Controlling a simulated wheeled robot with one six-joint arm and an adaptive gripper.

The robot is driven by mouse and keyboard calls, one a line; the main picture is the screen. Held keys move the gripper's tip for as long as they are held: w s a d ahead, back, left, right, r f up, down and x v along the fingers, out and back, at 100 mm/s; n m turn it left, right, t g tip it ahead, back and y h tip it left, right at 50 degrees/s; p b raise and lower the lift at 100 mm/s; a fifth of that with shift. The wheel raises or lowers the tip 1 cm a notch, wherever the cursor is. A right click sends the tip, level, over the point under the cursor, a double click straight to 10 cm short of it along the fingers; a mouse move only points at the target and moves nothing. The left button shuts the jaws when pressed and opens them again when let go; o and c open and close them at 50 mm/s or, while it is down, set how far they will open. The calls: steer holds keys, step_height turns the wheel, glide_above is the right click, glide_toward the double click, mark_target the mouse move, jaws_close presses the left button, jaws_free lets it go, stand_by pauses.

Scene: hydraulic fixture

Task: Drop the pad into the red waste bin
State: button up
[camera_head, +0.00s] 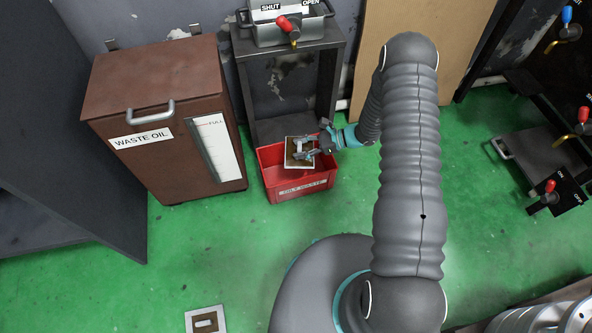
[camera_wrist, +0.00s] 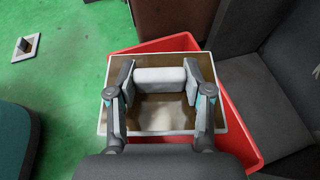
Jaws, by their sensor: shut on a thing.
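The pad (camera_head: 293,160) is a square plate with a pale rim, a brown stained face and a raised white grip bar. In the wrist view the pad (camera_wrist: 165,118) fills the middle, with its white bar between the fingers. My gripper (camera_head: 304,147) is shut on this bar; it also shows in the wrist view (camera_wrist: 160,84). The red waste bin (camera_head: 300,187) stands on the floor with a label on its front. In the wrist view the bin (camera_wrist: 236,120) lies around and under the pad. The pad is over the bin's opening; its exact height is unclear.
A brown waste oil cabinet (camera_head: 160,120) stands left of the bin. A dark stand (camera_head: 293,85) with a shut/open valve (camera_head: 288,25) is behind it. Another square pad (camera_head: 206,321) lies on the green floor at the front. Floor left of the bin's front is clear.

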steer(key=shift+w+d+f+m+t, duration=0.15)
steer(key=shift+w+m+t, duration=0.15)
steer(key=shift+w, duration=0.15)
step_height(320, 180, down, 6)
steer(key=b, duration=0.2)
steer(key=shift+b, duration=0.35)
steer(key=o, duration=1.1)
steer(key=shift+o, duration=0.2)
steer(key=v, duration=1.2)
